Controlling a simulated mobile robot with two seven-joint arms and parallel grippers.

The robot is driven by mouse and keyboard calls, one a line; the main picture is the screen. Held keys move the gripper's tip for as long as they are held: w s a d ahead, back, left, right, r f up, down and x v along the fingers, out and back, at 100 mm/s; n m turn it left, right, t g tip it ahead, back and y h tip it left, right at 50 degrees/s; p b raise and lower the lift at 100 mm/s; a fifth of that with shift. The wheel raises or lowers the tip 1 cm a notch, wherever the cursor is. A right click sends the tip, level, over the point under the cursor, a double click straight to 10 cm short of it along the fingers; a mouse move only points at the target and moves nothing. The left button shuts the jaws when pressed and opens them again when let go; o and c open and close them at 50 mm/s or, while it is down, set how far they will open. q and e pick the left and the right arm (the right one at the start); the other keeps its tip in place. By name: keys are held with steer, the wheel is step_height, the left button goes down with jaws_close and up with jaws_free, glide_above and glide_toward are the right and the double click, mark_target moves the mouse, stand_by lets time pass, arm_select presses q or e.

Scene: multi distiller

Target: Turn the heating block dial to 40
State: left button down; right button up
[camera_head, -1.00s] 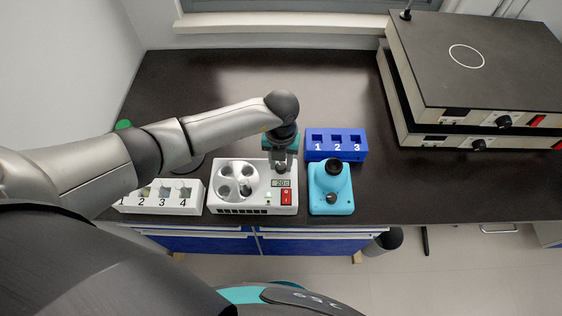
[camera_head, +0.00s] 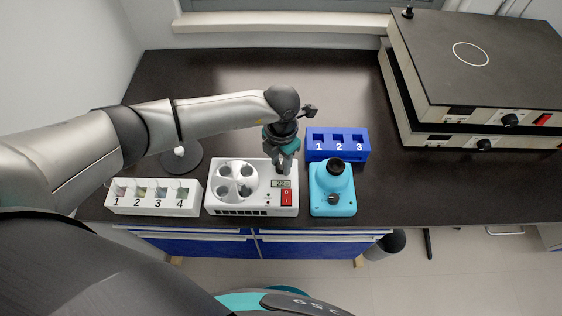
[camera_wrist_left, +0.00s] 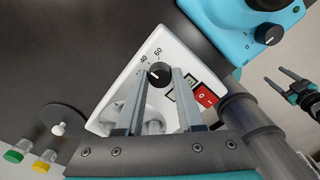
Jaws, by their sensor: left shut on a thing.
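The white heating block (camera_head: 227,204) stands at the front of the dark bench, with round wells, a small display (camera_head: 281,184) that seems to read about 22 and a red switch (camera_head: 287,197). Its black dial (camera_wrist_left: 159,74) shows in the left wrist view beside the printed 40 and 60. A white mark is on the dial's left part; its exact setting is unclear. My left gripper (camera_head: 284,167) reaches down from above and is shut on the dial, one finger on each side. My right gripper (camera_wrist_left: 286,78) shows at the wrist view's right edge, fingers apart and empty.
A white numbered rack (camera_head: 153,209) with vials stands to the left and a blue-teal device (camera_head: 333,203) close to the right. A blue rack (camera_head: 351,157) is behind it. Stacked hot plates (camera_head: 470,75) stand at the back right. A round stand (camera_head: 182,172) is left of the block.

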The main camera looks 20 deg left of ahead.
mark_target(281, 166)
stand_by(0.4)
arm_select(q)
steer(key=c, duration=0.5)
jaws_free()
step_height(281, 166, up, 15)
steer(key=shift+r, duration=0.2)
stand_by(0.4)
